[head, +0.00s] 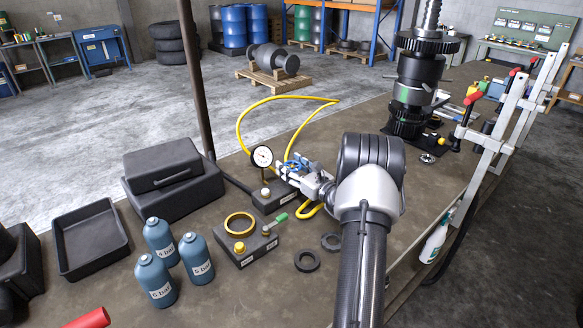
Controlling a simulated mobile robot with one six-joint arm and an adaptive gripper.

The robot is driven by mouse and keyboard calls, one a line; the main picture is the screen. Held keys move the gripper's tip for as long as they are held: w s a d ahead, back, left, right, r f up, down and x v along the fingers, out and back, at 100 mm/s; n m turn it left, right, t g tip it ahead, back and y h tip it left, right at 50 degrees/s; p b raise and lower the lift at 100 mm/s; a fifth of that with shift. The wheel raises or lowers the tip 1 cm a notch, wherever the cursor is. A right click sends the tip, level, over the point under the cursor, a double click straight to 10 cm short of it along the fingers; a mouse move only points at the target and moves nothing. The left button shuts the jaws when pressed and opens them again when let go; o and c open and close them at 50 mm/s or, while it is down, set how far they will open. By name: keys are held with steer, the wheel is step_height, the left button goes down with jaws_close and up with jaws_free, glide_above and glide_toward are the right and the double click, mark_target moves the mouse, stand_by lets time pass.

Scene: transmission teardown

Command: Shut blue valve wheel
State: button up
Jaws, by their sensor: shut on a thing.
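The blue valve wheel (290,164) shows in the head view beside the pressure gauge (262,157), at the tip of my gripper (293,171). It is small and partly hidden by the fingers. My gripper reaches in from the right and is shut on the wheel. The gauge stands on a dark block (269,195) with a white label. A yellow hose (239,123) loops up behind the gauge and wheel. How far the wheel is turned cannot be told.
Nearby are several blue bottles (160,241), a block with a brass ring (239,224), loose black rings (307,261), a black case (165,165) and an empty tray (89,240). A tall gear shaft (418,75) and clamps (497,115) stand at right.

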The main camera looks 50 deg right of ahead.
steer(key=m+g+h+b, duration=0.1)
steer(key=m+h, duration=0.2)
steer(key=h, duration=0.1)
steer(key=shift+h+b, duration=0.3)
steer(key=shift+b, duration=0.05)
steer(key=shift+m+g+h+b, duration=0.3)
steer(key=shift+m+g+h, duration=0.25)
steer(key=shift+h, duration=0.25)
steer(key=shift+d, duration=0.1)
steer(key=o, duration=1.1)
steer(key=shift+s, duration=0.1)
steer(key=v, duration=1.2)
steer(key=shift+f, duration=0.1)
